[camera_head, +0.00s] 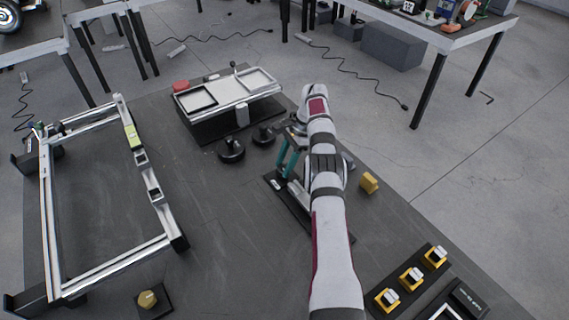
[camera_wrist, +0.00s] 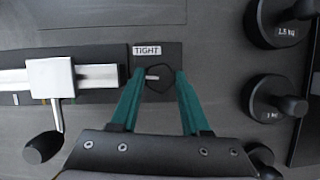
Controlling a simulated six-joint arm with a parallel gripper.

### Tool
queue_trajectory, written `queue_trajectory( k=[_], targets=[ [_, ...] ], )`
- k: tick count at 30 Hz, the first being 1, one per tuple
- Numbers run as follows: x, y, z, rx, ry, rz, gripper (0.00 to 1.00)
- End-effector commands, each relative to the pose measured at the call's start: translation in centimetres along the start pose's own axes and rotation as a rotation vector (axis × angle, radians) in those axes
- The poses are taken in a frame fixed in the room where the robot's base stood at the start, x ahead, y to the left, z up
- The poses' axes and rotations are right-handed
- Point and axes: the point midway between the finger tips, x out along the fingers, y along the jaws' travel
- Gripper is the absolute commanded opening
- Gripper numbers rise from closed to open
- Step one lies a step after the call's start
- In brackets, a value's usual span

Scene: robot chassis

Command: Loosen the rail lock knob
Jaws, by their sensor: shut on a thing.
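The rail lock knob (camera_wrist: 163,84) is a small dark, faceted knob on a dark plate, with a pale pointer line toward the left of the picture. A white "TIGHT" label (camera_wrist: 147,50) lies just above it in the wrist view. My gripper (camera_wrist: 160,75) has its two teal fingers on either side of the knob, shut on it. The silver rail (camera_wrist: 98,76) with a block-shaped carriage (camera_wrist: 50,78) lies left of the knob. In the head view my gripper (camera_head: 287,158) is low over the rail's dark base (camera_head: 284,192); my arm hides the knob there.
Black weights (camera_head: 231,150) stand close by; one (camera_wrist: 268,98) is right of my fingers. A black-ended lever (camera_wrist: 44,146) hangs from the carriage. A tray stand (camera_head: 230,95) is behind, a yellow block (camera_head: 369,182) right, and an aluminium frame (camera_head: 110,262) left.

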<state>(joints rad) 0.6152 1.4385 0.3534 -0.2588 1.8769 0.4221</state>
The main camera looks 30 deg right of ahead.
Motion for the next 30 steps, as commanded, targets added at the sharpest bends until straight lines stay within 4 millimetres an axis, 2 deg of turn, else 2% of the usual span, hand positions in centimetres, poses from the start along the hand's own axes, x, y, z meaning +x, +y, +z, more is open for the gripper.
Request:
queue_trajectory(
  k=[3, 4, 8, 9, 17, 20, 24, 28, 30],
  targets=[
    [0.1, 0.1, 0.2, 0.004, -0.007, 0.003, 0.0],
    [0.1, 0.1, 0.2, 0.004, -0.007, 0.003, 0.5],
    [0.1, 0.1, 0.1, 0.003, -0.005, 0.003, 0.73],
    [0.1, 0.1, 0.1, 0.003, -0.005, 0.003, 0.76],
    [-0.1, 0.0, 0.1, 0.003, -0.003, 0.001, 0.76],
    [-0.9, 0.0, 0.4, 0.003, -0.003, 0.0, 0.76],
    [-4.0, 0.0, 1.7, 0.002, -0.003, -0.002, 0.76],
    [-6.1, 2.3, 0.7, 0.007, -0.004, 0.001, 0.76],
    [-7.8, 4.0, -0.1, 0.007, -0.003, 0.0, 0.76]
  ],
)
